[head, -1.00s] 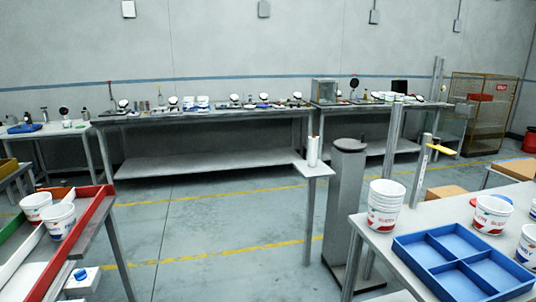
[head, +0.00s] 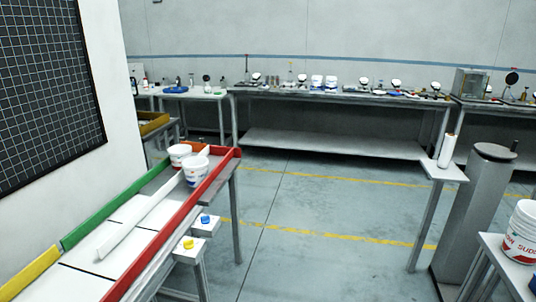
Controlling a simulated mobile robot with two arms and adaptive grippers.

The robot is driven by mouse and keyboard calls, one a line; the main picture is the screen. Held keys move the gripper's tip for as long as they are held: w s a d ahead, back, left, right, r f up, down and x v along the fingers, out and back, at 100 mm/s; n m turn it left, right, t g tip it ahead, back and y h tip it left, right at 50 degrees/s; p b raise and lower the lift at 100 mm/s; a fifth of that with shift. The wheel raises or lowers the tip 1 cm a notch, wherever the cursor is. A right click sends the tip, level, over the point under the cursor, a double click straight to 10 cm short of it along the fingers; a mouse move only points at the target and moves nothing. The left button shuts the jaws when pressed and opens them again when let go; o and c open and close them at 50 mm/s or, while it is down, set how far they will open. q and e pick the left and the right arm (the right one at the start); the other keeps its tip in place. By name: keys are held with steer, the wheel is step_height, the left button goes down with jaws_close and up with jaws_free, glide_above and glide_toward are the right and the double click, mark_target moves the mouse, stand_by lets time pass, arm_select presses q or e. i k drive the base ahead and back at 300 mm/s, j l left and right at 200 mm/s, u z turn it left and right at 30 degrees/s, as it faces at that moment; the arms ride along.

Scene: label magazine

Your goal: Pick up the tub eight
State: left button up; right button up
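Two white tubs with red and blue print sit at the far end of a sloped lane rack with red, green and yellow side rails (head: 190,216). One tub (head: 179,154) is a little behind and left of the other tub (head: 196,172). Another white tub with red lettering (head: 520,238) stands on a table at the right edge, partly cut off. I cannot read a number on any tub, so I cannot tell which is tub eight. Neither of my grippers is in view.
Blue (head: 205,219) and yellow (head: 188,244) buttons sit on small white boxes beside the rack. A grey post (head: 478,215) and a small stand with a white roll (head: 446,150) are at the right. The floor between is clear. Long benches line the back wall.

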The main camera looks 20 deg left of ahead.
mark_target(195, 168)
steer(key=u, duration=1.65)
steer(key=i+l+u, duration=0.6)
steer(key=l+u, duration=0.2)
